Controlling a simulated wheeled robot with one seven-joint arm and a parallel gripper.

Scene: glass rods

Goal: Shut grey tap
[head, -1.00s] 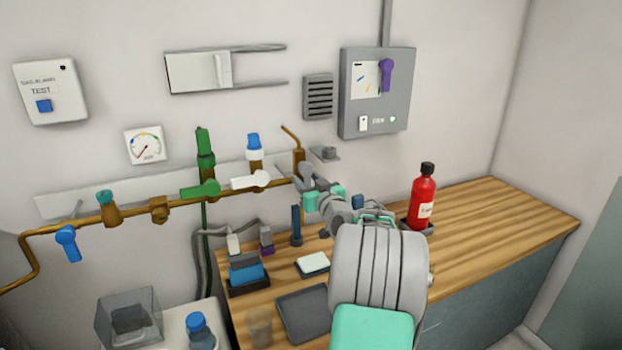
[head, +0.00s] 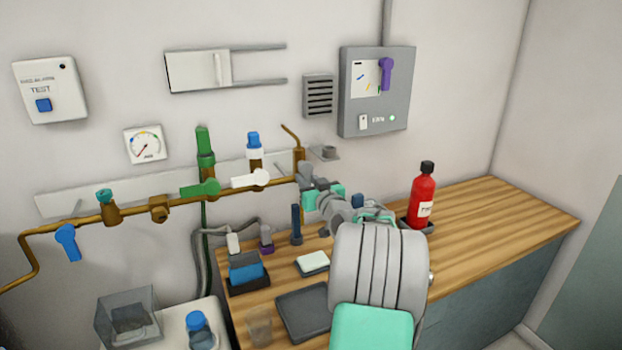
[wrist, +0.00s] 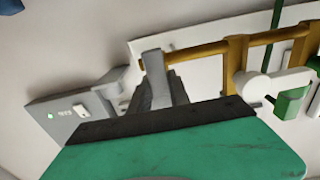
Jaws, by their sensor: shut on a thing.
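The grey tap (head: 305,173) is at the right end of the brown wall pipe, largely hidden by my gripper in the head view. My gripper (head: 312,185) is at the tap, its jaws shut on the grey handle. In the wrist view the grey handle (wrist: 154,64) sticks out beyond the dark fingers (wrist: 162,92), near the end of the brown pipe. The handle's full angle to the pipe is hard to tell.
A white tap (head: 250,181), green tap (head: 200,188) and blue tap (head: 67,242) sit along the pipe to the left. A grey box with a purple handle (head: 385,74) hangs above right. A red bottle (head: 424,198) stands on the wooden counter (head: 500,225).

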